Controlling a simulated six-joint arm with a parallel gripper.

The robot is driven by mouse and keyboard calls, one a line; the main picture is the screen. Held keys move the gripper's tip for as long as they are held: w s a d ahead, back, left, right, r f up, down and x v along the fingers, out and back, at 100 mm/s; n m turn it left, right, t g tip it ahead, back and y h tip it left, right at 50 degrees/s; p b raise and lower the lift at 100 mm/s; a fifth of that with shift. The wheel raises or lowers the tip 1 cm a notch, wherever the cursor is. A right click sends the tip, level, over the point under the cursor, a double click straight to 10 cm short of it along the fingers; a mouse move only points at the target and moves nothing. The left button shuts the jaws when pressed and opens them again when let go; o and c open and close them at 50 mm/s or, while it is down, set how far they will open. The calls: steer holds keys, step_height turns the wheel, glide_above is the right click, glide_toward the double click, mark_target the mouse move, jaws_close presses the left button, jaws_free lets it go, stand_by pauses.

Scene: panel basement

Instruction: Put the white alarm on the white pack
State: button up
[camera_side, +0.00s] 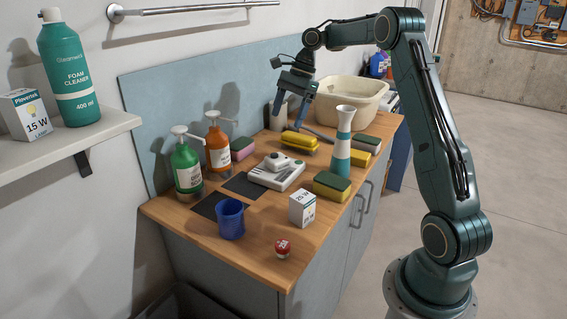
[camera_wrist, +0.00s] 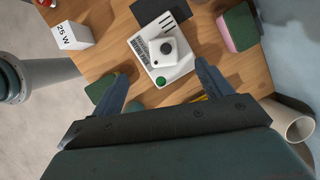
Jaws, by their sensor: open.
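The white alarm (camera_side: 277,160), a small square block with a dark round spot on its face, rests on top of the white pack (camera_side: 262,180) in the middle of the worktop. In the wrist view the alarm (camera_wrist: 164,51) sits on the upper face of the pack (camera_wrist: 180,72), which has a green button, dark slots and a printed label. My gripper (camera_side: 291,108) is open and empty, raised above the worktop behind the pack and apart from both things. Its two blue fingers show in the wrist view, with the pack beyond them.
Around the pack stand a green pump bottle (camera_side: 187,167), an orange one (camera_side: 217,147), a blue mug (camera_side: 230,219), a bulb box (camera_side: 302,208), a teal-and-white vase (camera_side: 343,150) and several sponges. A cream tub (camera_side: 350,105) is at the back. A dark mat (camera_side: 243,187) lies beside the pack.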

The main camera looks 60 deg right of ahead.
steer(key=s+a+r+n+t+h, duration=0.1)
steer(key=s+a+r+n, duration=0.4)
steer(key=a, duration=0.4)
steer(key=s+a+r+n+t+h, duration=0.1)
steer(key=s+a+r+n, duration=0.4)
steer(key=a, duration=0.5)
steer(key=s+a+f+n+t+h, duration=0.1)
steer(key=s+a+f+n, duration=0.1)
steer(key=s+n, duration=0.3)
steer(key=s+a+f+n+h, duration=0.1)
steer(key=s+n, duration=0.5)
steer(key=s, duration=0.6)
step_height(320, 180, down, 2)
steer(key=shift+s+a+f+n+t, duration=0.2)
steer(key=shift+s+a+n+t, duration=0.1)
steer(key=shift+a+t, duration=0.15)
